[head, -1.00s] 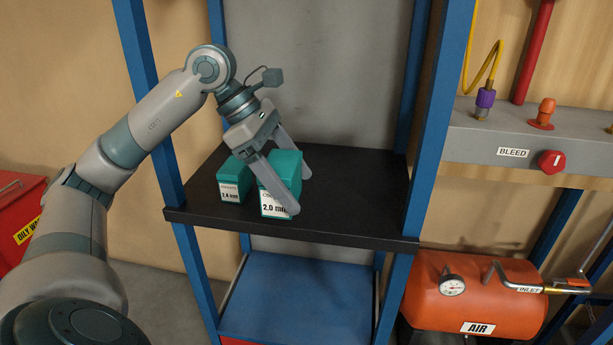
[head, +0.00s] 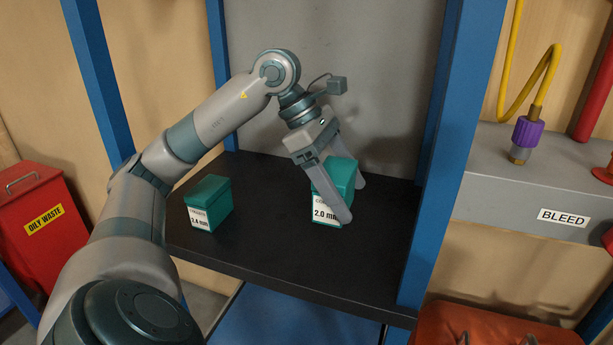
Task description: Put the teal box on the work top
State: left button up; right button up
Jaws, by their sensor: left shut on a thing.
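Two teal boxes are at the black shelf (head: 270,240) of a blue-framed rack in the head view. My right gripper is not in view. I cannot make out a work top.
Blue rack posts (head: 452,150) stand either side of the shelf. A red oily waste bin (head: 40,225) is at the left. A grey panel marked BLEED (head: 560,190) with a purple fitting is at the right. An orange tank (head: 490,325) sits below it.

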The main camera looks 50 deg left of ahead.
pick_arm(q)
jog(key=shift+w, duration=0.2)
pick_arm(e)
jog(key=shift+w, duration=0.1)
pick_arm(q)
jog(key=shift+s, duration=0.15)
jog(key=shift+f+b, duration=0.3)
jog(key=shift+f, duration=2.8)
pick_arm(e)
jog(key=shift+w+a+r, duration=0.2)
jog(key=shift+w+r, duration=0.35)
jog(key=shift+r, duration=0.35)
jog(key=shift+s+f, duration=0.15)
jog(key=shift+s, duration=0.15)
